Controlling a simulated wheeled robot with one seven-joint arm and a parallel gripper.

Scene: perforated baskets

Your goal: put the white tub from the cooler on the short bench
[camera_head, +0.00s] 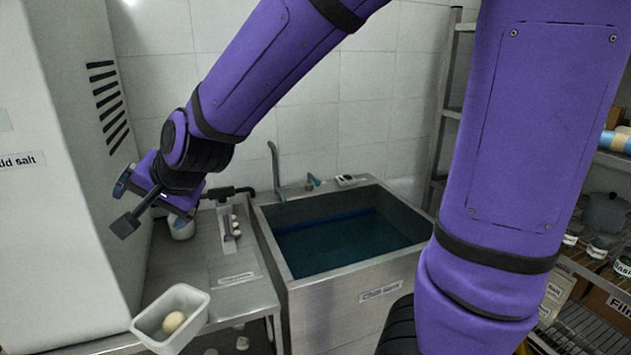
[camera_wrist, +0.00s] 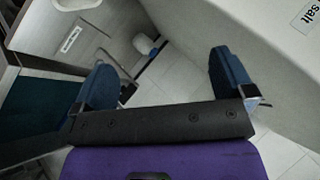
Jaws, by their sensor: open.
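A white open tub (camera_head: 145,326) with a pale round item (camera_head: 173,322) inside shows at the lower left of the head view, tilted, by the front of the short bench (camera_head: 195,270). I cannot tell whether it rests on the bench. My gripper (camera_head: 153,200) is above the bench's left part, beside the cooler (camera_head: 85,200), apart from the tub. In the wrist view its blue fingers are spread with nothing between them (camera_wrist: 165,80). A second small white container (camera_head: 182,230) stands on the bench behind my gripper, partly hidden.
A sink (camera_head: 345,240) with dark water adjoins the bench on the right. A narrow holder with small white items (camera_head: 236,226) and a tap (camera_head: 275,170) stand at the back. Shelves with jars (camera_head: 600,245) are at the far right. The bench's middle is clear.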

